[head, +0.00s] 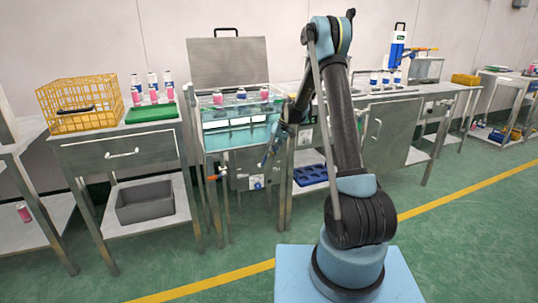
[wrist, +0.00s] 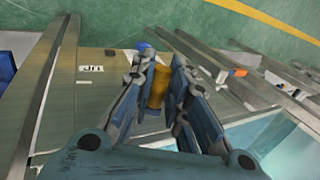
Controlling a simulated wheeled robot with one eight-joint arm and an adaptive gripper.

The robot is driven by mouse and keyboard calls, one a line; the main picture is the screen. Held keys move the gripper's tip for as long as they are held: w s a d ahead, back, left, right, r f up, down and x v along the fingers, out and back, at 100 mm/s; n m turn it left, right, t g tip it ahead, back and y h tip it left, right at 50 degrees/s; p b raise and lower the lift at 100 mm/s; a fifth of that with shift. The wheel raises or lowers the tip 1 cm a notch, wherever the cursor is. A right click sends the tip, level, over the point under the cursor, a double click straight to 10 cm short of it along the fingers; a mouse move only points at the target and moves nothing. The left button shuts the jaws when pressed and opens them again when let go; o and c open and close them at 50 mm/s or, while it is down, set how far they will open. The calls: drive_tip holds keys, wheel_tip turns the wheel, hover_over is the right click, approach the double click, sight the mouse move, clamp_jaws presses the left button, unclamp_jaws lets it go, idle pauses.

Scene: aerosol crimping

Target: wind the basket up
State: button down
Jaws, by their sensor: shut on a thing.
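The water bath (head: 232,137) is a steel tank with teal water, standing left of my arm. Several pink-and-white cans (head: 217,98) show upright at its top, in what looks like the bath's basket; the basket's frame is hard to make out. My gripper (head: 266,160) is at the front right of the bath. In the wrist view my gripper (wrist: 159,84) is shut around an orange-yellow handle grip (wrist: 157,86), one finger on each side. The rest of the crank is hidden by the fingers. The bath's water (wrist: 285,150) shows at lower right.
A blue knob (head: 257,185) and an orange-handled tap (head: 213,178) are on the bath's front. The raised lid (head: 228,62) stands behind. The green floor in front is clear.

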drive_tip(key=shift+w+d, duration=0.1)
idle(0.3)
drive_tip(key=c, duration=1.6)
unclamp_jaws()
drive_tip(key=shift+o, duration=0.2)
drive_tip(key=v, duration=1.1)
drive_tip(key=shift+d+r, duration=0.15)
drive_tip(key=shift+r, duration=0.25)
